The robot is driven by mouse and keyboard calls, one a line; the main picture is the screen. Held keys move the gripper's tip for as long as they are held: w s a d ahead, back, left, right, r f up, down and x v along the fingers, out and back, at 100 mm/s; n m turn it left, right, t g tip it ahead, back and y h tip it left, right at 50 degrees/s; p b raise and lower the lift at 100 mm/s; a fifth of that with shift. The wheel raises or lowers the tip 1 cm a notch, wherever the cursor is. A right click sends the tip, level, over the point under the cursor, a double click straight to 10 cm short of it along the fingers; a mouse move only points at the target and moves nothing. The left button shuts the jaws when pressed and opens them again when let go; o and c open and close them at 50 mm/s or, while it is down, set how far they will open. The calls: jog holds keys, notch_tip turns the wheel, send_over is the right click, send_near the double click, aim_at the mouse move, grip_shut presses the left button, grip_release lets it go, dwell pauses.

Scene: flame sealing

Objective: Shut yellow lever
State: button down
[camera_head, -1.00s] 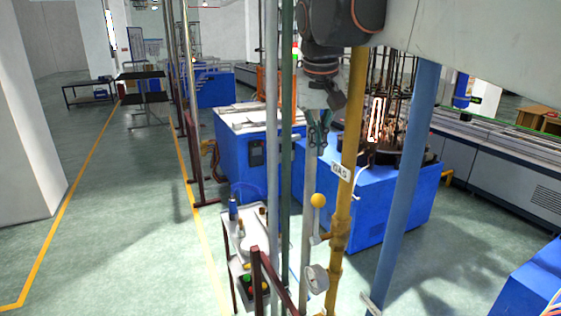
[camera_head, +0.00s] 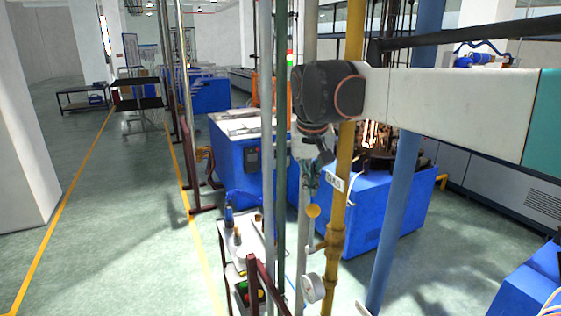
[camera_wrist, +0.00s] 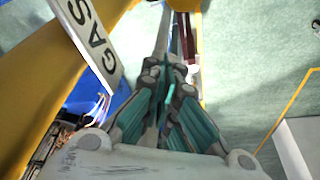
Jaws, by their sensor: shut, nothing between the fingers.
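The yellow lever shows in the head view as a round yellow knob (camera_head: 313,210) on a short stem, beside the yellow gas pipe (camera_head: 337,240). The stem runs down to a fitting on the pipe. My gripper (camera_head: 311,190) points down just above the knob; I cannot tell whether they touch. In the wrist view my gripper's teal fingers (camera_wrist: 166,85) are closed together with nothing between them. The yellow pipe (camera_wrist: 25,95) and the white GAS label (camera_wrist: 92,40) lie left of the fingers; the label also shows in the head view (camera_head: 334,181).
A round gauge (camera_head: 313,288) sits below the lever. A blue pipe (camera_head: 400,190) stands to the right, and thin grey and green pipes stand to the left. A small cart (camera_head: 240,250) and blue machines (camera_head: 350,215) are behind. Open floor lies at left.

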jog(key=shift+s+a+f+p, duration=0.15)
jog(key=shift+s+p, duration=0.15)
jog(key=shift+s, duration=0.7)
jog(key=shift+s+a+f+p, duration=0.1)
jog(key=shift+s+p, duration=0.2)
jog(key=shift+s, duration=0.8)
jog(key=shift+s+d+t, duration=0.15)
jog(key=shift+s+t, duration=0.15)
